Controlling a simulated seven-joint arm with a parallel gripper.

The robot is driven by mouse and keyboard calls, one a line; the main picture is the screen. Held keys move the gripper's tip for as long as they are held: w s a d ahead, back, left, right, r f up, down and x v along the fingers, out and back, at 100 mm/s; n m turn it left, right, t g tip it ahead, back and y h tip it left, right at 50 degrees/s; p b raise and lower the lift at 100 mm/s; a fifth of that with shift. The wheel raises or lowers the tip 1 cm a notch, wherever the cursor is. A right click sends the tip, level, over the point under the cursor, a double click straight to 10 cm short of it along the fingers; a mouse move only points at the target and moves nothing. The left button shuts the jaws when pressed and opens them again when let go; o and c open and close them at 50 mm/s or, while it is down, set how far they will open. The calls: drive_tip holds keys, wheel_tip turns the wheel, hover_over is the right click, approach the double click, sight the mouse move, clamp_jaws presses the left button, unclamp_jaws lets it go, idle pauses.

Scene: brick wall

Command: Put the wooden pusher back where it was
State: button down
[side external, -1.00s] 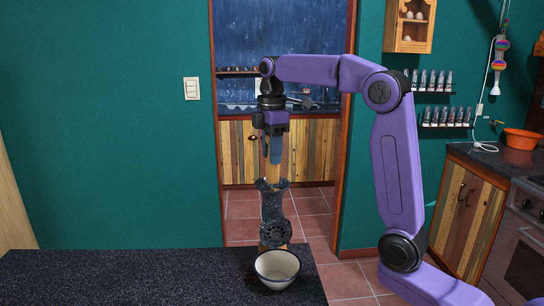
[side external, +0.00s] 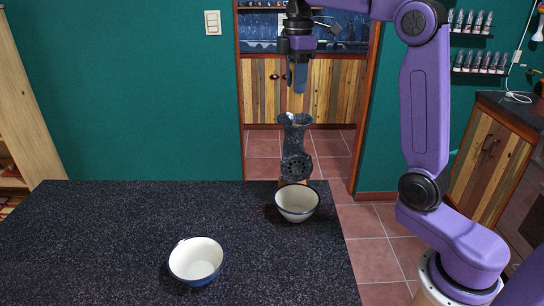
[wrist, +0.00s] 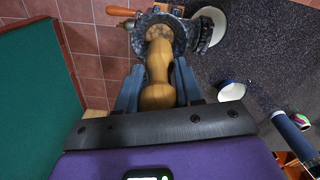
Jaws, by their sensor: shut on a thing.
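My gripper (side external: 299,86) is shut on the wooden pusher (side external: 295,103), a pale, turned wooden piece. In the wrist view, the pusher (wrist: 157,68) has a rounded knob between the blue fingers (wrist: 157,90), and its far end points into the hopper mouth. The dark speckled metal grinder (side external: 296,140) stands upright at the table's far right edge, with its flared hopper directly below my gripper. In the wrist view, the hopper rim (wrist: 180,35) surrounds the pusher's far end. I cannot tell how deep the pusher sits.
A white bowl (side external: 297,213) stands just in front of the grinder's perforated outlet. An orange handle (wrist: 122,11) sticks out beside the grinder. The table's left side is clear.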

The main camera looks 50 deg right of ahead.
drive_tip(key=shift+r, duration=0.1)
drive_tip(key=shift+r, duration=2.2)
drive_tip(key=shift+a+r, duration=0.15)
drive_tip(key=shift+r, duration=0.15)
drive_tip(key=s+a, duration=1.6)
wheel_tip(320, 180, down, 14)
drive_tip(key=f, duration=0.1)
drive_tip(key=shift+w+a+f, duration=0.9)
drive_tip(key=shift+w+f, duration=1.2)
drive_tip(key=shift+f, duration=0.05)
drive_tip(key=shift+w+a+f, duration=0.95)
drive_tip(key=shift+w+f, duration=1.15)
drive_tip(key=shift+w+a+f, duration=0.9)
drive_tip(key=shift+w+f, duration=1.2)
drive_tip(key=shift+f, duration=0.05)
